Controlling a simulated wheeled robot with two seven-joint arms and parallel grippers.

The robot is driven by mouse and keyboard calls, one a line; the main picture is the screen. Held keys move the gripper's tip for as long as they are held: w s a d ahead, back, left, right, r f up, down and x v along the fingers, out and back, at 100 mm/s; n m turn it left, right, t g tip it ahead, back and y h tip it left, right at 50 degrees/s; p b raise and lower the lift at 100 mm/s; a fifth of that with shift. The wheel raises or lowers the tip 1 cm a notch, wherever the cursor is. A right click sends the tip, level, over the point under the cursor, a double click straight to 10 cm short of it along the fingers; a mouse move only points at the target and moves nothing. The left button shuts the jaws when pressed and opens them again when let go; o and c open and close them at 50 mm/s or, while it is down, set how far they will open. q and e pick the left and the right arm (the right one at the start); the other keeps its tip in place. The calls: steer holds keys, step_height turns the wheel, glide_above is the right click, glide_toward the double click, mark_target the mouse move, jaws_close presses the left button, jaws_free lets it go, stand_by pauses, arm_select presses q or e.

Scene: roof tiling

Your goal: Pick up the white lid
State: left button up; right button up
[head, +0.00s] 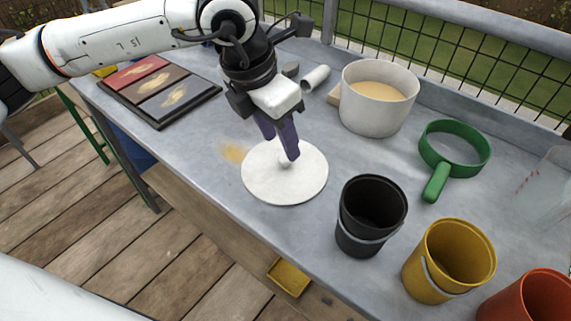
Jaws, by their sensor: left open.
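The white lid (300,185) is a flat round disc with a small knob (286,161) at its centre. It lies on the grey table, left of the black bucket. My left gripper (284,150) points down over the lid from above, with its dark purple fingers at the knob. The fingers are open and partly hide the knob. I cannot tell whether they touch it. My right gripper is not in view.
A white pot (361,118) with tan contents stands behind the lid. A green sieve (434,160), black bucket (355,236), yellow bucket (425,286) and orange bucket (520,300) stand to the right. A dark tray (157,122) lies left. Wire fencing runs behind.

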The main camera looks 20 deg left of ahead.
mark_target(284, 157)
arm_select(q)
steer(key=x, duration=0.5)
steer(key=shift+a+f, duration=0.2)
steer(key=shift+f, duration=0.05)
jaws_close()
steer(key=shift+r, duration=0.1)
